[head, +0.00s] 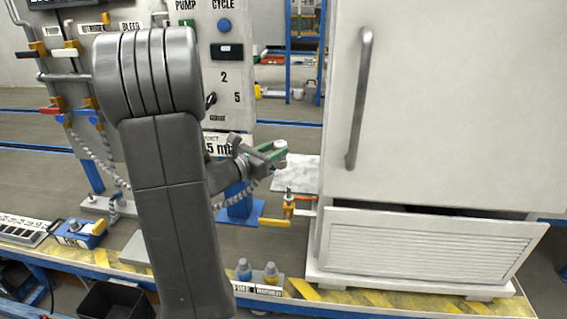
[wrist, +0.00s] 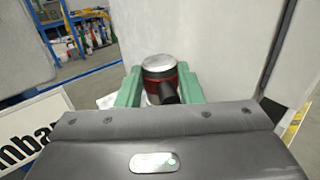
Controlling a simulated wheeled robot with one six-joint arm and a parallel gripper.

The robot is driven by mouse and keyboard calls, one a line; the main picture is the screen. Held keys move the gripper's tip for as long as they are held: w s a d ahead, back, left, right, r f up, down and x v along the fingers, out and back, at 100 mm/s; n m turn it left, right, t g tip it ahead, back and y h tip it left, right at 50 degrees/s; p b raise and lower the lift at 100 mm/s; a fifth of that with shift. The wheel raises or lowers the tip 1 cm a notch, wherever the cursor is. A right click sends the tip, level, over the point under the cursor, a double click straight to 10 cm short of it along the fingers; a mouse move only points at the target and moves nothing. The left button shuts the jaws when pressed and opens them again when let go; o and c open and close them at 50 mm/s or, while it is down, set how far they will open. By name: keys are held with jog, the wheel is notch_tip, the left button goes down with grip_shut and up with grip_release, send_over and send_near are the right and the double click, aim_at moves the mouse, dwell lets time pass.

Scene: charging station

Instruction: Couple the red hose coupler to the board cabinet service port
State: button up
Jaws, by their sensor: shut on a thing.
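My gripper (head: 268,153) has green fingers and is shut on the red hose coupler. In the wrist view the coupler (wrist: 157,76) sits between both fingers (wrist: 161,88), with a silver top, a red band and a black stub toward the camera. In the head view only a small pale part of it (head: 281,145) shows. The gripper is in the air left of the white cabinet (head: 440,110). A brass-coloured fitting with an orange-red lever (head: 289,207) is below it, near the cabinet's lower left side. I cannot tell which fitting is the service port.
A panel (head: 222,60) with a blue button and switches stands behind my arm. Pipes and valves (head: 60,105) are at the left. The cabinet has a long handle (head: 359,98) and a tilted louvred lower panel (head: 425,245).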

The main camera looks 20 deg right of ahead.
jog(key=shift+s+d+r+m+g, duration=0.25)
jog(key=shift+s+d+m+g, duration=0.25)
jog(key=shift+s+d, duration=0.45)
jog(key=shift+w+f+b, duration=0.1)
jog(key=shift+f+b, duration=0.05)
jog(key=shift+b, duration=0.8)
notch_tip(320, 180, down, 6)
jog(key=b, duration=0.7)
jog(key=shift+r, duration=0.2)
jog(key=shift+b, duration=1.7)
jog(key=shift+f+b, duration=2.65)
jog(key=shift+b, duration=0.55)
jog(key=o, duration=1.2)
